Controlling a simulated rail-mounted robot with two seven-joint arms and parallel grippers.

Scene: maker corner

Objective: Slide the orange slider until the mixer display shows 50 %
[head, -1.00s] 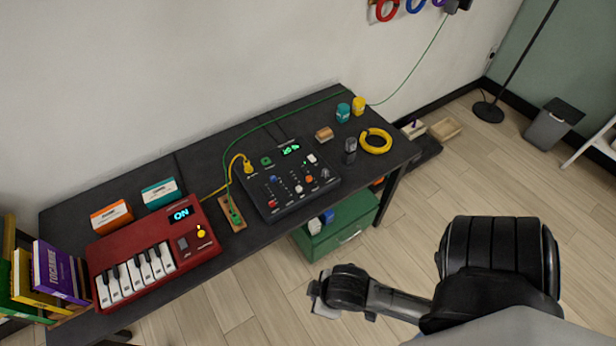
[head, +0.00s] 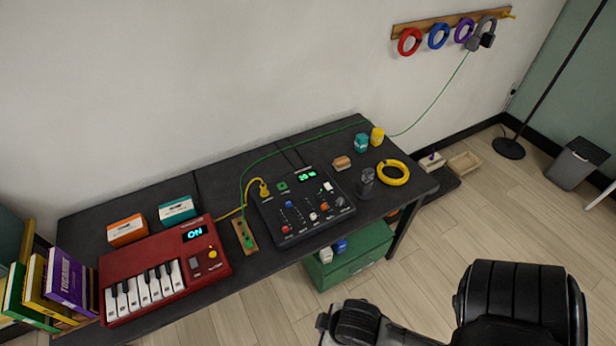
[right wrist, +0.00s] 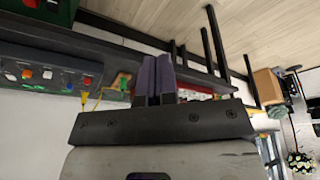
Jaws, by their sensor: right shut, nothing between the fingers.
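The black mixer (head: 266,212) lies on the dark table, with its green-lit display (head: 307,176) near its back edge; the digits are small and hard to read, perhaps 20 %. The orange slider (head: 323,207) is a small knob on the mixer's front right half. In the right wrist view the mixer (right wrist: 20,56) is at the left, with an orange knob (right wrist: 47,74) on it. My right gripper (right wrist: 153,78) is shut and empty, apart from the mixer. In the head view my right arm is in front of the table, low in the picture. My left gripper is not in view.
A red keyboard (head: 222,262) stands left of the mixer. A dark upright object (head: 366,183) and a yellow ring (head: 393,173) are to its right. A yellow cable (head: 252,188) and a green cable run behind it. A green box (head: 350,265) is below the table's front.

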